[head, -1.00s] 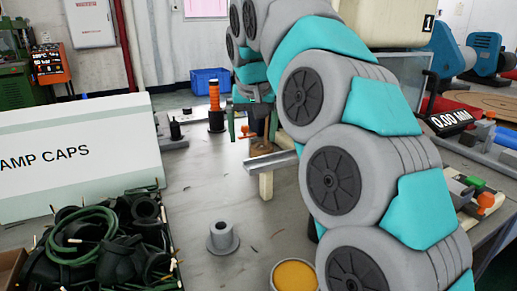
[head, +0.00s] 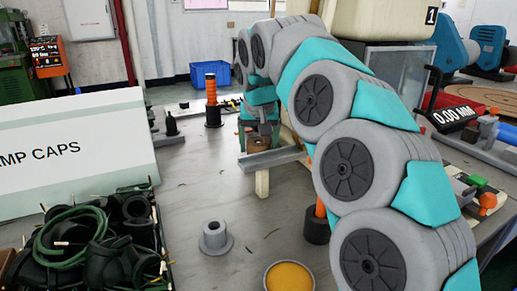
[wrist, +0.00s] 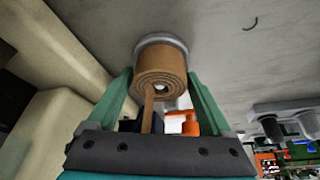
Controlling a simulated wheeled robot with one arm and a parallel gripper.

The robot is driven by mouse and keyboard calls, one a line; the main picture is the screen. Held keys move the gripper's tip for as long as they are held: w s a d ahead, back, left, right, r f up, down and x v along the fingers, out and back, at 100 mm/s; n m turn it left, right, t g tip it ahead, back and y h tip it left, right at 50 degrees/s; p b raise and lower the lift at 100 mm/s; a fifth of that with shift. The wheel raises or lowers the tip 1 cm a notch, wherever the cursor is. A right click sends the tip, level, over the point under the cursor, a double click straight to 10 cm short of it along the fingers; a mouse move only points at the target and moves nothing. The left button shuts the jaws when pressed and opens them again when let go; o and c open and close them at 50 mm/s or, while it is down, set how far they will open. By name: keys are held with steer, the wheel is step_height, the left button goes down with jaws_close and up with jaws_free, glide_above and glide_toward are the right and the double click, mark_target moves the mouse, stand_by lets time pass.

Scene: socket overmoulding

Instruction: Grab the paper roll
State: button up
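The paper roll (wrist: 160,72) is brown, with a loose strip hanging towards me, and sits against a round grey base in the wrist view. In the head view the roll (head: 257,145) shows small and partly hidden at mid-table, near a metal channel. My gripper (wrist: 160,77) has two green fingers, one at each side of the roll, with their tips close to its sides. I cannot tell whether they touch it. My gripper also shows in the head view (head: 259,137), pointing down over the roll.
A metal channel on a cream block (head: 263,182) stands just in front of the roll. An orange-handled tool (head: 211,95) stands behind left. A grey flanged socket (head: 215,238), an amber dish (head: 291,277) and a bin of black parts (head: 95,245) are nearer.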

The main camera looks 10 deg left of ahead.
steer(key=c, duration=1.1)
steer(key=shift+r, duration=0.15)
